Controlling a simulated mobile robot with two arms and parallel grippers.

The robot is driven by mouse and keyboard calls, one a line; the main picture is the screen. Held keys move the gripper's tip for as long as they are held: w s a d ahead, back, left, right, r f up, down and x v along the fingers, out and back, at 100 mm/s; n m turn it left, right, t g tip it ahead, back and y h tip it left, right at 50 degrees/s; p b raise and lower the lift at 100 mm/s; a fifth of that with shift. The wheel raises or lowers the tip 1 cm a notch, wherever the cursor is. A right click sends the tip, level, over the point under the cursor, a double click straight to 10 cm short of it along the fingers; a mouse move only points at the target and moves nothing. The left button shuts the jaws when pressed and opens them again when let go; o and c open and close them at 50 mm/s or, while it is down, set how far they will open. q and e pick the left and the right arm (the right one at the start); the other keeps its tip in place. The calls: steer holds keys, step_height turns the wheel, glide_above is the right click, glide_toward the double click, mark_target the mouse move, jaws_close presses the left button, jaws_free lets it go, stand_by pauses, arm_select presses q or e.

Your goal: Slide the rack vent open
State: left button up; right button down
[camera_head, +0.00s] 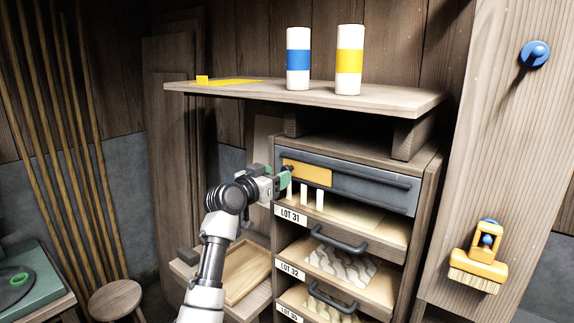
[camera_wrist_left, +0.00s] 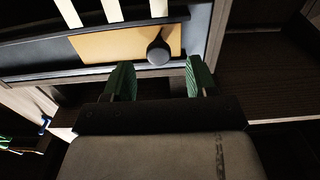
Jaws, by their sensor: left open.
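The rack vent is a grey panel (camera_head: 365,187) at the top of the wooden rack, with an orange plate (camera_head: 312,174) at its left part. In the left wrist view the orange plate (camera_wrist_left: 110,46) carries a dark round knob (camera_wrist_left: 158,52). My left gripper (camera_head: 285,180) is at the left end of the vent. In the left wrist view its green fingertips (camera_wrist_left: 157,78) are open, with the knob just beyond the gap between them. I cannot tell whether they touch it. My right gripper is not in view.
Shelves with dark handles (camera_head: 339,240) lie beneath. A top board (camera_head: 390,100) bears a blue-banded cylinder (camera_head: 298,60) and a yellow-banded one (camera_head: 349,62). A yellow brush (camera_head: 480,270) hangs at right.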

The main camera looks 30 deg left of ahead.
mark_target(303, 173)
arm_select(q)
steer(key=shift+w+d+p, duration=0.15)
steer(key=shift+w+p, duration=0.15)
steer(key=shift+w, duration=0.9)
steer(key=shift+w+d+p, duration=0.1)
steer(key=shift+w+p, duration=0.2)
steer(key=shift+w, duration=0.85)
jaws_close()
